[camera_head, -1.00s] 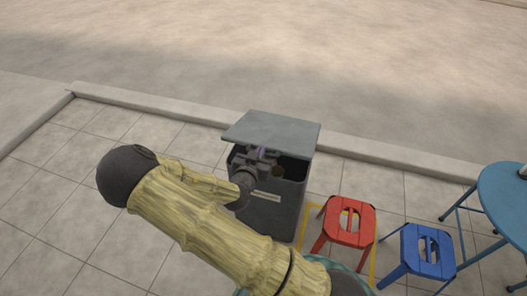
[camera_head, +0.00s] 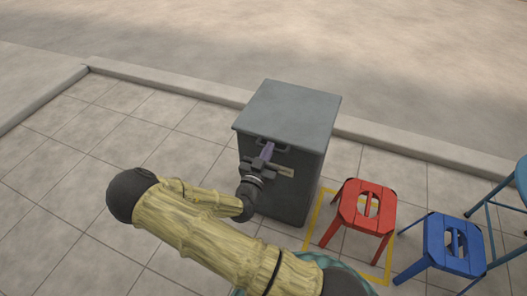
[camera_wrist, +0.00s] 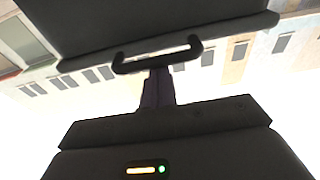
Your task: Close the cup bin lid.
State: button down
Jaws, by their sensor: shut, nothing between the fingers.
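The grey cup bin (camera_head: 300,185) stands on the paving, and its flat lid (camera_head: 290,105) lies down over the top with no opening showing from the head camera. Whether the lid is fully seated I cannot tell. My gripper (camera_head: 268,147) is shut and empty at the front of the bin, just below the lid's front edge. In the wrist view, the dark lid (camera_wrist: 150,22) fills the top, with a dark bar handle (camera_wrist: 160,61) on its near edge. My purple fingers (camera_wrist: 156,85) point at the handle, close to it; contact is unclear.
A red stool (camera_head: 362,210) stands right of the bin, inside a yellow floor outline (camera_head: 318,215). A blue stool (camera_head: 452,245) and a blue table (camera_head: 521,180) are further right. A kerb runs behind the bin. Paving at the left is clear.

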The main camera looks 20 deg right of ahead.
jog(key=shift+s+f, duration=0.1)
jog(key=shift+f, duration=0.45)
notch_tip(320, 180, up, 5)
jog(key=p, duration=0.3)
jog(key=p+v, duration=0.1)
jog(key=v, duration=0.8)
jog(key=shift+f, duration=0.15)
jog(key=shift+a, duration=0.1)
